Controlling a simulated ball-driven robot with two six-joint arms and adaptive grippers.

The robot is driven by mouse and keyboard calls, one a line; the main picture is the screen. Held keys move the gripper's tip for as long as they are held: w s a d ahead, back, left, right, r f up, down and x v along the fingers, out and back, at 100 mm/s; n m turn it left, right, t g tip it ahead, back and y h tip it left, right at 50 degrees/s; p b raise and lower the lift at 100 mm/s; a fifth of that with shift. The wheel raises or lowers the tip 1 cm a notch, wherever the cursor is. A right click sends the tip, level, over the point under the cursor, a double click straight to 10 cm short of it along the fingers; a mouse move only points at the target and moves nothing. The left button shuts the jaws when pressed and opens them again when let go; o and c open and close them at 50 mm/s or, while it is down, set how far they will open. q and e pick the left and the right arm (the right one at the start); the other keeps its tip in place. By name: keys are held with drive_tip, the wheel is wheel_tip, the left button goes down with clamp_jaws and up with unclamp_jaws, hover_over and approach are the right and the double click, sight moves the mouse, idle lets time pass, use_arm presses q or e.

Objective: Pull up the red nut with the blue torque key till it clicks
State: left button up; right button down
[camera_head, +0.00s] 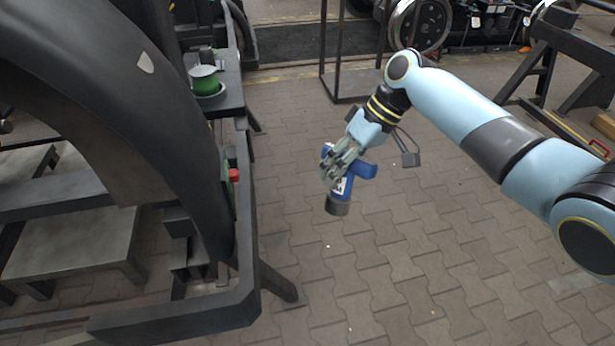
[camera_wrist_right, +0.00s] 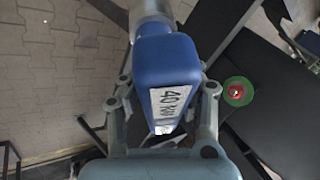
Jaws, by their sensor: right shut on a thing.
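The blue torque key (camera_head: 360,172) has a dark grey round end that points down in the head view. My right gripper (camera_head: 334,170) is shut on it and holds it in the air over the paved floor. In the right wrist view the blue torque key (camera_wrist_right: 165,70) fills the middle, with a white label reading "40" and more letters. The red nut (camera_head: 234,175) sits on the side of the dark frame at the left, well apart from the key. A small red spot inside a green ring (camera_wrist_right: 238,91) shows right of the gripper in the wrist view. My left gripper is not in view.
A large black curved wheel or guard (camera_head: 150,110) and a dark frame (camera_head: 246,250) fill the left. A green cup-like part (camera_head: 204,82) stands on a dark ledge. Paved floor (camera_head: 420,260) lies clear below the key. Dark posts (camera_head: 324,60) stand behind.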

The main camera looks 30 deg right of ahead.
drive_tip(key=w+r+h+p, duration=0.1)
drive_tip(key=r, duration=0.2)
drive_tip(key=w+d+r+t+h+p, duration=0.1)
drive_tip(key=r, duration=0.2)
drive_tip(key=r+t+p, duration=0.1)
drive_tip(key=r, duration=0.1)
drive_tip(key=shift+w+d+r+n+h+p, duration=0.25)
drive_tip(key=shift+w+r+n+h+p, duration=0.1)
drive_tip(key=shift+w+r+n+h, duration=0.05)
drive_tip(key=shift+w+r, duration=0.1)
drive_tip(key=shift+w, duration=0.1)
drive_tip(key=shift+d+h, duration=0.15)
drive_tip(key=shift+h, duration=0.15)
drive_tip(key=shift+t, duration=0.3)
drive_tip(key=shift+w+p, duration=0.1)
drive_tip(key=shift+p, duration=0.35)
use_arm(q)
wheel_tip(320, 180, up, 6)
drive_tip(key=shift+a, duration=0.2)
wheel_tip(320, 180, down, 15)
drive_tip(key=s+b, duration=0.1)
drive_tip(key=b, duration=1.4)
use_arm(e)
wheel_tip(320, 180, down, 16)
drive_tip(key=shift+s, duration=0.2)
